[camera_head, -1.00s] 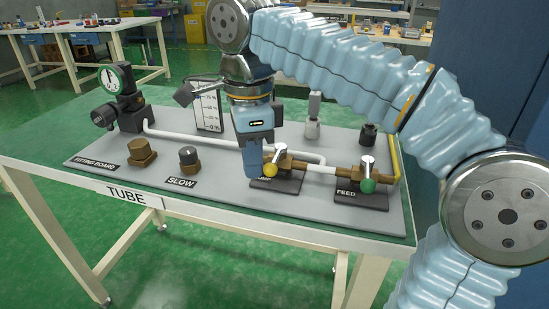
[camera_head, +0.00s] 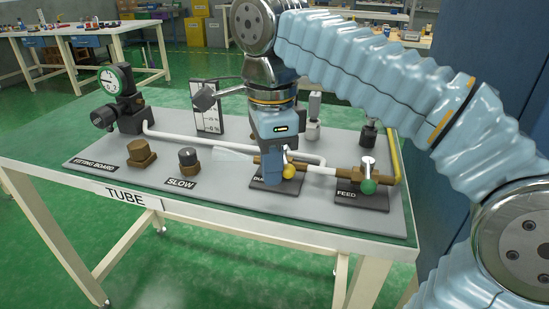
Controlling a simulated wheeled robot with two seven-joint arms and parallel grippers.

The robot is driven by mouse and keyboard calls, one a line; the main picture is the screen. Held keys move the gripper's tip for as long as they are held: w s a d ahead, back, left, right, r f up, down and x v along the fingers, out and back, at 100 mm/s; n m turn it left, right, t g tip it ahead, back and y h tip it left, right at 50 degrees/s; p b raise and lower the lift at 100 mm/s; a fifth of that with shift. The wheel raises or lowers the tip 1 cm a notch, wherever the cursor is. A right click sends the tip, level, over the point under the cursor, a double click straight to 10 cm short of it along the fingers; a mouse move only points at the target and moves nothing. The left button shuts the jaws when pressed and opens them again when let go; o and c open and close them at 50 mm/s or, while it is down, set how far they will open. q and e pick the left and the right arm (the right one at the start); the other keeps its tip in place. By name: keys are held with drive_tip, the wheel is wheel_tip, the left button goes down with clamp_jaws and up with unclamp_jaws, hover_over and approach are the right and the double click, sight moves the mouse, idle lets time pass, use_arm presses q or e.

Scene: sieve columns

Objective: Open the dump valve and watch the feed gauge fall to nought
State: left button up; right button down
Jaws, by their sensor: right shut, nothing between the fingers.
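The dump valve (camera_head: 267,162) is a brass fitting at the middle front of the grey board, its label partly hidden by my gripper. Its lever ends in a yellow knob (camera_head: 289,172). My right gripper (camera_head: 273,181) is shut and empty, pointing down just left of the yellow knob; whether they touch I cannot tell. A pale translucent plume (camera_head: 232,154) extends left from the valve's brass pipe. The round feed gauge (camera_head: 112,79) stands at the back left, its needle pointing left. My left gripper is out of view.
The feed valve with a green knob (camera_head: 369,186) is to the right. A marked card (camera_head: 207,118) stands behind, with a grey hinged paddle (camera_head: 204,99) before it.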

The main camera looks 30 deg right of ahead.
sight(293, 168)
drive_tip(key=shift+s+d, duration=0.55)
drive_tip(key=shift+d, duration=0.2)
drive_tip(key=shift+s+d, duration=0.35)
drive_tip(key=shift+d, duration=0.3)
